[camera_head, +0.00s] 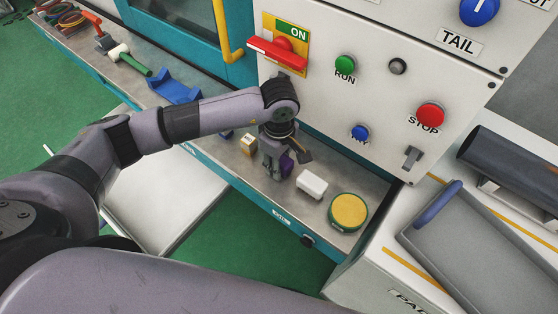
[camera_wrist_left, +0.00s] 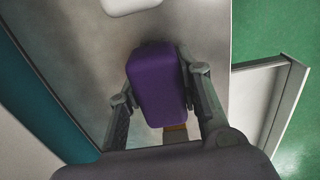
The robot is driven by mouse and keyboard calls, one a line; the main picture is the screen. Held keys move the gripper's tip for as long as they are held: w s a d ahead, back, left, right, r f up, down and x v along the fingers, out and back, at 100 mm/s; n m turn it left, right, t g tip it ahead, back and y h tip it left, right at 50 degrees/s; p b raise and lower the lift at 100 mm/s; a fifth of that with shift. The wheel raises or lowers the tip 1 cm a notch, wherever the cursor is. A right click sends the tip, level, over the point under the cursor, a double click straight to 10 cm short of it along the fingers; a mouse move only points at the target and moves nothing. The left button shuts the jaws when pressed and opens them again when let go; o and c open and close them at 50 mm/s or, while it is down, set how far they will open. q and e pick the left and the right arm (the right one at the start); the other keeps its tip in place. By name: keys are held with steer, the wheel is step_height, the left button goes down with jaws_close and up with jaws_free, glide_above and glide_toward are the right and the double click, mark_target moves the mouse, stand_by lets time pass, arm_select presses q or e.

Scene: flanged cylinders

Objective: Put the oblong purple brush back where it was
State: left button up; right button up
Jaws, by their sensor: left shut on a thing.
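The oblong purple brush (camera_wrist_left: 157,84) is between the fingers of my left gripper (camera_wrist_left: 160,95), which is shut on it, in the left wrist view. In the head view the left gripper (camera_head: 277,165) points down over the grey shelf under the control panel. Only a small part of the purple brush (camera_head: 286,164) shows there, beside the fingers. The brush is at or close above the shelf surface; I cannot tell if it touches. My right gripper is not in view.
A white block (camera_head: 312,184) and a round yellow-topped tin (camera_head: 347,212) stand to the right on the shelf (camera_head: 266,189). A small yellowish box (camera_head: 248,144) is just left of the gripper. A blue holder (camera_head: 175,87) lies further left. The control panel (camera_head: 330,105) rises close behind.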

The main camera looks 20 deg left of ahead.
arm_select(q)
steer(key=shift+f, duration=0.2)
steer(key=o, duration=1.1)
steer(key=shift+r, duration=0.15)
steer(key=shift+r, duration=0.25)
step_height(320, 180, up, 12)
steer(key=shift+f+b, duration=0.15)
steer(key=shift+b, duration=0.95)
